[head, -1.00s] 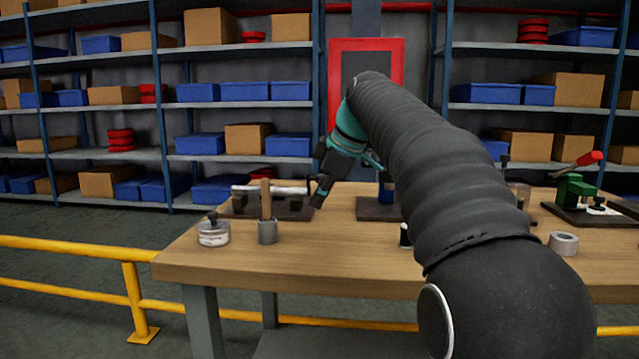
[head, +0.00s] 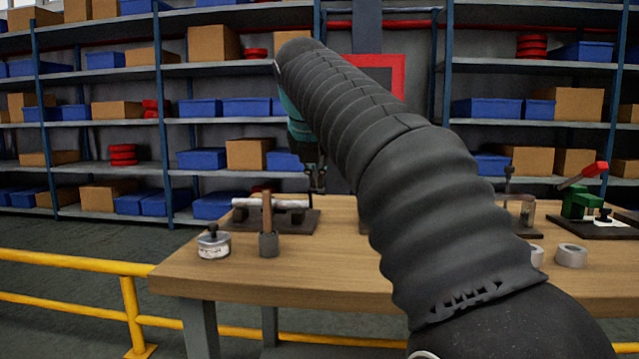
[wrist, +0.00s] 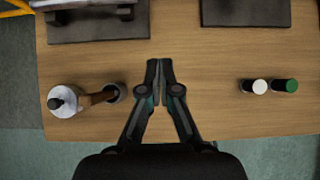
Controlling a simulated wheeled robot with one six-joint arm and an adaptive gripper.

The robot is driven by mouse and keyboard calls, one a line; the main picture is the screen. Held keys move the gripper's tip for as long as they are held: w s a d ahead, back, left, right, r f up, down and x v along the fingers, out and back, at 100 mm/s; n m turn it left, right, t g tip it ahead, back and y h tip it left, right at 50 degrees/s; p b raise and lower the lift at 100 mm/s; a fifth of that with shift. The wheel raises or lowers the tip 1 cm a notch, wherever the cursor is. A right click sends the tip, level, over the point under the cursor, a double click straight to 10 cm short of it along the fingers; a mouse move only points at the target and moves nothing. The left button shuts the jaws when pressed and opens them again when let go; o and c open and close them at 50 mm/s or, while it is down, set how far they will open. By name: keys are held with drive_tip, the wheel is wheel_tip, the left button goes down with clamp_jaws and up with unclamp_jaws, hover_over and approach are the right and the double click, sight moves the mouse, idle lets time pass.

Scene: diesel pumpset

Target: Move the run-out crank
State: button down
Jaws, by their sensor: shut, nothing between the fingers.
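A pale, shiny shaft, which looks like the run-out crank (head: 244,202), lies level across dark supports on a dark base plate (head: 298,227) at the table's back left. In the wrist view, part of it shows at the top left edge (wrist: 75,3), above the plate (wrist: 98,30); its far side is cut off. My gripper (head: 318,188) is near the right end of the plate in the head view, partly hidden by my arm. In the wrist view my gripper (wrist: 159,66) is shut and empty over bare wood, right of and nearer than the plate.
A grey cup with a wooden handle (wrist: 103,96) and a round tin with a black knob (wrist: 66,101) stand left of my gripper. Another dark plate (wrist: 245,12) lies at the back. Bare wood lies between.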

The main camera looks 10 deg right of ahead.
drive_tip(key=b+x, duration=0.1)
drive_tip(key=x, duration=0.7)
drive_tip(key=shift+f+b, duration=0.1)
drive_tip(key=shift+b, duration=0.25)
drive_tip(key=w, duration=0.1)
drive_tip(key=w+p, duration=0.1)
drive_tip(key=shift+w+d+r, duration=0.35)
drive_tip(key=shift+d, duration=0.05)
drive_tip(key=shift+w+d+r, duration=0.2)
drive_tip(key=shift+w+r, duration=0.05)
drive_tip(key=shift+w, duration=0.4)
drive_tip(key=shift+r, duration=0.1)
